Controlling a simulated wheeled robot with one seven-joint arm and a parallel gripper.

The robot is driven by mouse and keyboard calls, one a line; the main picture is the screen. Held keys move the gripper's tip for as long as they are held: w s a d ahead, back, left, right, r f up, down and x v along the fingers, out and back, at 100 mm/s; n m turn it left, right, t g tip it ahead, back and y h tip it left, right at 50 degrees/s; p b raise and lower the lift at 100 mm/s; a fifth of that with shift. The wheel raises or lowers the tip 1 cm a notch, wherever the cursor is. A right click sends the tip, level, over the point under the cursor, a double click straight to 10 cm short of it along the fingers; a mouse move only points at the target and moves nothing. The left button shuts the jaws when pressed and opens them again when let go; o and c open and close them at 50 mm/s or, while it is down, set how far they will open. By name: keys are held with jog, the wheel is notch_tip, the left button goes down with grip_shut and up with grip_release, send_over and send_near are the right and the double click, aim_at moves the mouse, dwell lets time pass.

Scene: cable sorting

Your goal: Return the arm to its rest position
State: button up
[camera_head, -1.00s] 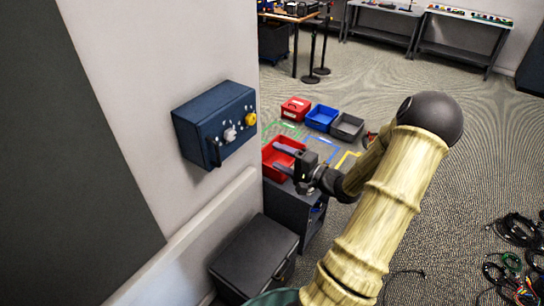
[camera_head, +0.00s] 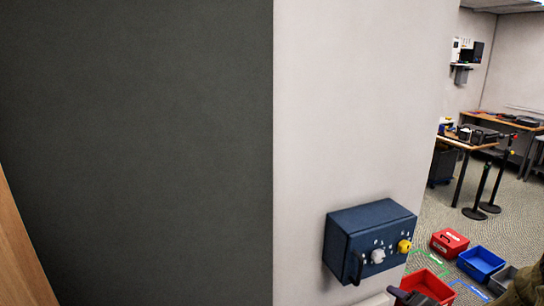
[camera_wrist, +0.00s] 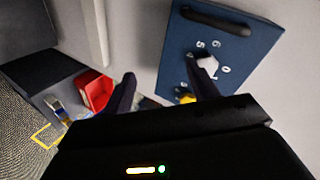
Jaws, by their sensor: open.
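My gripper (camera_wrist: 160,72) shows in the wrist view with its two dark fingers spread apart and nothing between them. The blue wall box (camera_wrist: 225,45) with a white knob, a yellow knob and a dark handle is beyond the right finger. In the head view only a dark bit of my gripper (camera_head: 408,297) shows at the bottom edge, below the blue wall box (camera_head: 365,240). A piece of my arm (camera_head: 530,287) is at the bottom right corner; the rest of the arm is out of frame.
A red bin (camera_head: 428,286) is near the bottom edge. Another red bin (camera_head: 449,242), a blue bin (camera_head: 481,262) and a grey bin (camera_head: 502,280) stand beyond it. A dark wall panel (camera_head: 140,150) fills the left. Post stands (camera_head: 480,190) and tables are farther back.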

jog(key=s+a+n+g+h, duration=0.1)
jog(key=s+a+n+g, duration=0.4)
jog(key=s+a, duration=0.2)
jog(key=s+a+r+n+g+h+b, duration=0.1)
jog(key=s+a+n+g, duration=0.3)
jog(key=s+a, duration=0.4)
jog(key=a+n+h, duration=0.1)
jog(key=a, duration=0.3)
jog(key=shift+s+a+r+g, duration=0.15)
jog(key=shift+s+r+g, duration=0.1)
jog(key=shift+g, duration=0.15)
jog(key=shift+w, duration=0.15)
